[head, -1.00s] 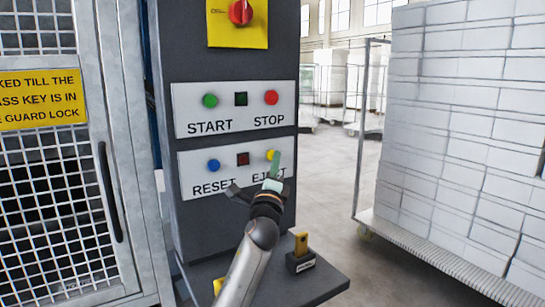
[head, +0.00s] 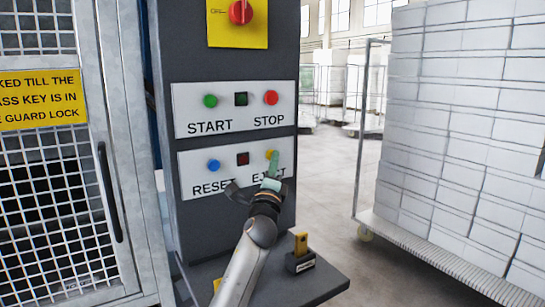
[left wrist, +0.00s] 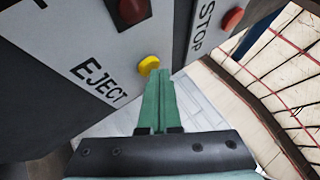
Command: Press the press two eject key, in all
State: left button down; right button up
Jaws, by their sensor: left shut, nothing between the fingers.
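The yellow eject key (head: 269,154) is a round button above the word EJECT on the lower white panel (head: 223,186). It also shows in the left wrist view (left wrist: 148,65). My left gripper (head: 274,156) has green fingers, shut and empty, pointing up at the panel. In the head view its tips partly cover the key. In the left wrist view the fingertips (left wrist: 158,73) are at the key's lower right edge; I cannot tell if they touch it. My right gripper is not in view. No press number is readable.
A blue reset key (head: 213,166) and a dark red lamp (head: 243,159) share the panel. Green start (head: 210,101) and red stop (head: 271,97) keys sit above. Below is a shelf with a yellow key in a black block (head: 300,262). A loaded trolley (head: 460,130) stands right.

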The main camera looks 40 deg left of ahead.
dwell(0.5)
pick_arm(q)
jog(key=shift+s+d, duration=0.3)
jog(key=shift+d, duration=0.4)
jog(key=shift+s+d+p, duration=0.15)
jog(key=shift+s+d, duration=0.15)
jog(key=shift+d, duration=0.45)
jog(key=shift+s+d+p, duration=0.15)
jog(key=shift+s+d, duration=0.2)
jog(key=shift+d, duration=0.45)
jog(key=shift+s+d+p, duration=0.15)
jog(key=shift+s+d, duration=0.15)
jog(key=shift+d, duration=0.45)
